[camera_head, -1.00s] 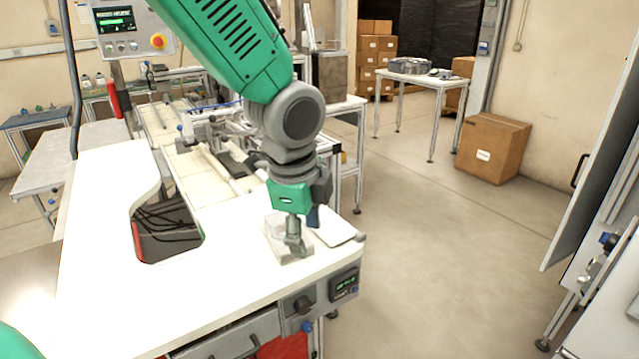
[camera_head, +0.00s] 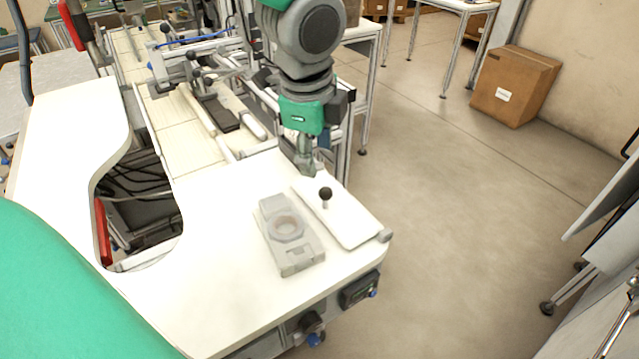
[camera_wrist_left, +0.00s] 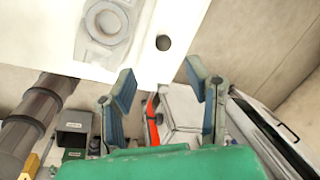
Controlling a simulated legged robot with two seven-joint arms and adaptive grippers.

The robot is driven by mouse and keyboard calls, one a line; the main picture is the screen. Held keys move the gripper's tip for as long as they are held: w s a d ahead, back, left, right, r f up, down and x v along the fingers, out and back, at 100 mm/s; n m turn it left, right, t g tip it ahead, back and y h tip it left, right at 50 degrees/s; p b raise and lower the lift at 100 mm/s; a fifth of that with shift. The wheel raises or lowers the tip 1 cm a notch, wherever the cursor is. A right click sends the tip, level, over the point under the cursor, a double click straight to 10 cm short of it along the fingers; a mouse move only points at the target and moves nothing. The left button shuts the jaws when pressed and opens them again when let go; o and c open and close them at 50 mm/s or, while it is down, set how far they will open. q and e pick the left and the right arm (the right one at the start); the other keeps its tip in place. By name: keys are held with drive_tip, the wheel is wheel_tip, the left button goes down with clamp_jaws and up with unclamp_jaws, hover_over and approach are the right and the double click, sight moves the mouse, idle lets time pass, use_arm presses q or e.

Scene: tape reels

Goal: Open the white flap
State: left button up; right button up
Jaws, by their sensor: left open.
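The white flap (camera_head: 345,220) is a flat plate lying on the right end of the white worktop, with a black ball knob (camera_head: 325,193) on a short stem near its far left side. A small grey hinge piece (camera_head: 385,236) sits at its near right corner. My left gripper (camera_head: 304,168) points down by the flap's far left end, just behind the knob and apart from it. In the left wrist view it is open and empty (camera_wrist_left: 160,70), with the dark knob (camera_wrist_left: 163,42) beyond the fingertips. My right gripper is not in view.
A grey block with a round ring (camera_head: 287,228) stands left of the flap. A cutout with black cables (camera_head: 140,210) opens in the worktop (camera_head: 215,225). Metal rails and frames stand behind my left gripper. A cardboard box (camera_head: 515,85) stands on the open floor to the right.

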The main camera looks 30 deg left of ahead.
sight(327, 190)
use_arm(q)
drive_tip(key=f, duration=0.2)
drive_tip(key=w+d+f, duration=0.1)
drive_tip(key=f, duration=0.2)
drive_tip(key=w+f, duration=0.1)
drive_tip(key=f, duration=0.1)
drive_tip(key=shift+w+d+f+b, duration=0.15)
drive_tip(key=shift+w+f+b, duration=0.05)
drive_tip(key=shift+f+b, duration=0.1)
drive_tip(key=shift+a+f, duration=0.4)
drive_tip(key=shift+f, duration=0.25)
drive_tip(key=shift+a+f, duration=0.35)
drive_tip(key=shift+f, duration=0.25)
drive_tip(key=shift+w+a+f, duration=0.15)
drive_tip(key=shift+a+f, duration=0.1)
drive_tip(key=shift+f, duration=0.05)
drive_tip(key=shift+d, duration=0.25)
drive_tip(key=shift+d+r, duration=0.15)
drive_tip(key=shift+d, duration=0.25)
clamp_jaws()
